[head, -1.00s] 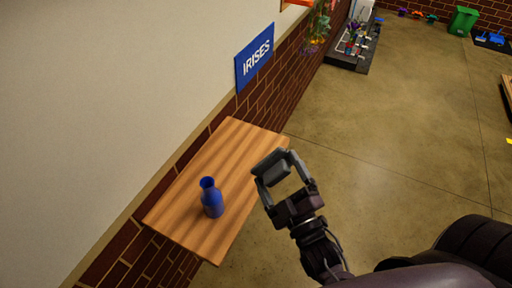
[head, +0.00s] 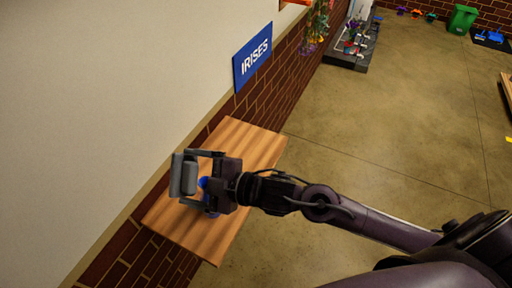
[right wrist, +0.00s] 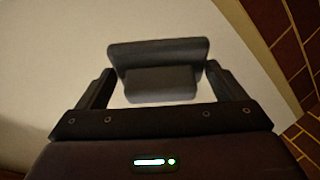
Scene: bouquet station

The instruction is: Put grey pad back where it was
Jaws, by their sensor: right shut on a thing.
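My right gripper (head: 190,177) is over the wooden shelf, with its fingers pointing toward the wall. It is shut on the grey pad (head: 184,174), which is held between the fingertips. In the right wrist view the grey pad (right wrist: 158,54) spans the gap between the fingers of my right gripper (right wrist: 160,76), with the pale wall behind it. A blue vase (head: 211,198) is on the shelf, mostly hidden beneath the gripper. I cannot tell whether the gripper touches the vase. My left gripper is not in view.
The wooden shelf (head: 247,148) is clear toward its far end. A blue IRISES sign (head: 253,56) hangs on the wall above it. Open floor (head: 400,130) lies to the right. A grey stand (head: 350,53) with flowers is farther back, and a green bin (head: 463,18) stands beyond.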

